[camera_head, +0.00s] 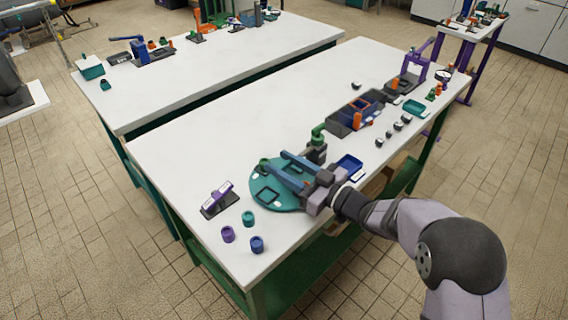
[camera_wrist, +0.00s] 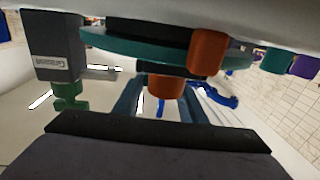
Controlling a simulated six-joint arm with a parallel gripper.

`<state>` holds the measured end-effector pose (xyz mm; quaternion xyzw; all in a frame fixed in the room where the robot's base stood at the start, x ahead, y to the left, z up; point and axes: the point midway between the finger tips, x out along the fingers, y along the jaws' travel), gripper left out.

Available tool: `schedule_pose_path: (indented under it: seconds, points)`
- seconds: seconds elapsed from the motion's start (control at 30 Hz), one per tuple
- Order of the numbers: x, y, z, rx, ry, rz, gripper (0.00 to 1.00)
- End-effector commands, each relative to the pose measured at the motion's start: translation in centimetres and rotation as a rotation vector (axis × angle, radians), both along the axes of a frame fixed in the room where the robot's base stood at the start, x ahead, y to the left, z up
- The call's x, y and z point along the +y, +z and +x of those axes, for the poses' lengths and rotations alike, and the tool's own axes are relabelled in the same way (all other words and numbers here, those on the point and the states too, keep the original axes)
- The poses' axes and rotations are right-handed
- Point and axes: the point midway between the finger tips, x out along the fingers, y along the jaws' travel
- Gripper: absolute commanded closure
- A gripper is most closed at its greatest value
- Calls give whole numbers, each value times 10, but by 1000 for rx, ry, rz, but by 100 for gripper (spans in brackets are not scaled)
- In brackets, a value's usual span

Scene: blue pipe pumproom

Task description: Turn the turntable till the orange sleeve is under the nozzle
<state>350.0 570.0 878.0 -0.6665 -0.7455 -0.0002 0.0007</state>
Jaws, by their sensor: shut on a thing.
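The teal turntable (camera_head: 263,198) lies flat near the table's front left end. It also shows edge-on in the wrist view (camera_wrist: 125,47), which looks upside down. The orange sleeve (camera_wrist: 206,52) stands at the disc's rim in the wrist view; my arm hides it in the head view. My gripper (camera_head: 277,160) reaches low over the disc, its blue fingers either side of an orange knob (camera_wrist: 165,87) and shut on it. A dark grey block with a green top (camera_head: 318,135) stands behind; its thin metal spout (camera_wrist: 100,73) looks like the nozzle. The sleeve appears apart from it.
Purple (camera_head: 228,234), teal (camera_head: 248,218) and blue (camera_head: 257,244) cups stand at the near left corner. A purple stand (camera_head: 218,200) is left of the disc, a blue tray (camera_head: 349,166) right. The table's back left is clear.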

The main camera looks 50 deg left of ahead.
Motion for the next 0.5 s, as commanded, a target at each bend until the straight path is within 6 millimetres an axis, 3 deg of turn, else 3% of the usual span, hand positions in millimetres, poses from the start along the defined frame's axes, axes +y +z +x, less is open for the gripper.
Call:
schedule_pose_path:
  seconds: [0.33,0.37,0.43,0.5]
  points:
    - [0,1,0,0,20,1,100]
    - [0,1,0,0,20,1,60]
    - [0,1,0,0,20,1,44]
    - [0,1,0,0,20,0,44]
